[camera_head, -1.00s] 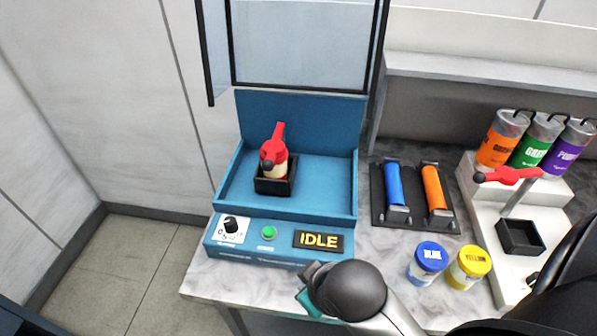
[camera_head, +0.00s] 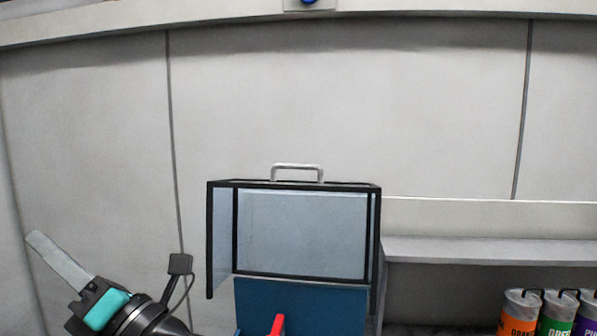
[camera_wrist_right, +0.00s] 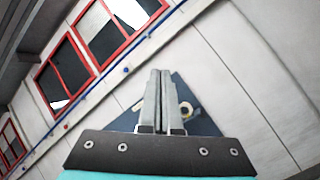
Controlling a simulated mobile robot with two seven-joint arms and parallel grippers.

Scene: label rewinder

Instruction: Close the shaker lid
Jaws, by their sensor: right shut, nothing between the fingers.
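The shaker lid (camera_head: 300,235) is a clear box with a black frame. It stands raised and open above the shaker's blue back panel (camera_head: 300,305). A pale handle (camera_head: 297,168) sits on the lid's top edge. My right gripper (camera_head: 38,240) is at the lower left of the head view, left of the lid and apart from it. Its fingers are together and empty, as the right wrist view (camera_wrist_right: 160,73) also shows. The shaker's tray and front panel are below the head view. My left gripper is not in view.
A red tip (camera_head: 277,324) shows at the bottom edge, in front of the back panel. Orange, green and purple cans (camera_head: 520,312) stand at the lower right below a grey shelf (camera_head: 490,250). The wall (camera_head: 350,110) behind is bare. The space between gripper and lid looks clear.

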